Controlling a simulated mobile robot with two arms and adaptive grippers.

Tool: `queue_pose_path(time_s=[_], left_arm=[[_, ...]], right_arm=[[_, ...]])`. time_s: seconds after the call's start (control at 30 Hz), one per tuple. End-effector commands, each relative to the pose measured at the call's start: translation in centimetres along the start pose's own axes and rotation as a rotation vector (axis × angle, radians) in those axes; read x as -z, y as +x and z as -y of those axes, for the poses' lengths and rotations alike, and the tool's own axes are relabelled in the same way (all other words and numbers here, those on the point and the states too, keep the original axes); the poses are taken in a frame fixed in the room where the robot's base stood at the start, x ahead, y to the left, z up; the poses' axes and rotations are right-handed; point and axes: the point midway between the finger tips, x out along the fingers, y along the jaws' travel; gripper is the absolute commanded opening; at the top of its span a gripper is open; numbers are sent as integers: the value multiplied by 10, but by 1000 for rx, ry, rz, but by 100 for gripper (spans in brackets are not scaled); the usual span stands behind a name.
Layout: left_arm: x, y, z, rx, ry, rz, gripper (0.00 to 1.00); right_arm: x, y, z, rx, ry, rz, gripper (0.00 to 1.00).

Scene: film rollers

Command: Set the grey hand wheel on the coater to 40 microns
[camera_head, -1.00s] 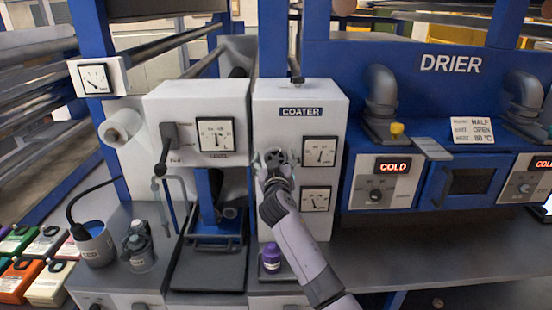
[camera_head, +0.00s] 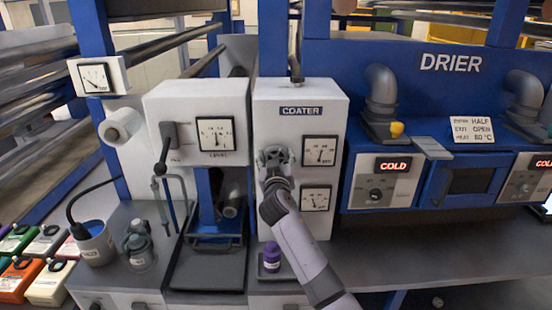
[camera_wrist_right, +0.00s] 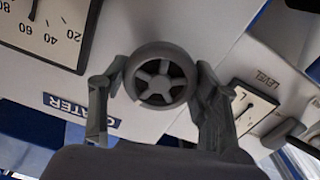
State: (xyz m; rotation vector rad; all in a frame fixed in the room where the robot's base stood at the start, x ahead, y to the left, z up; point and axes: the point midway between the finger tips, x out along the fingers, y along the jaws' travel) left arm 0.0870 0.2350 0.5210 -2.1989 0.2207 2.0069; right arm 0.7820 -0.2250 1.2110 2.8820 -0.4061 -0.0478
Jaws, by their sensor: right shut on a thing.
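The coater (camera_head: 300,92) is a white cabinet with a blue label. The grey hand wheel (camera_head: 277,153) is on its front, left of two square dials. My right gripper (camera_head: 276,160) is at the wheel. In the right wrist view the round, spoked wheel (camera_wrist_right: 160,76) sits between the two fingers of the right gripper (camera_wrist_right: 160,88), which is shut on its rim. The upper dial (camera_head: 320,151) and lower dial (camera_head: 316,199) have needles, too small to read in the head view.
A white unit with a level dial (camera_head: 216,134) and a dark lever (camera_head: 170,140) stands left of the coater. A purple-capped bottle (camera_head: 271,257) stands below the wheel. The drier (camera_head: 450,110) is at the right.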

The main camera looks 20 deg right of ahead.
Motion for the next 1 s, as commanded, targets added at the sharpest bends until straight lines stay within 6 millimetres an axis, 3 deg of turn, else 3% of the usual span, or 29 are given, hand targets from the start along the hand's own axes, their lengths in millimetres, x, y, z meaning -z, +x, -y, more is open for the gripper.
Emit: queue_pose_path(time_s=[0.27,1.0], left_arm=[[0,1,0,0,0,0,40],[0,-6,0,0,0,0,40]], right_arm=[[-1,0,0,0,-111,0,29],[0,0,0,0,-721,1,29]])
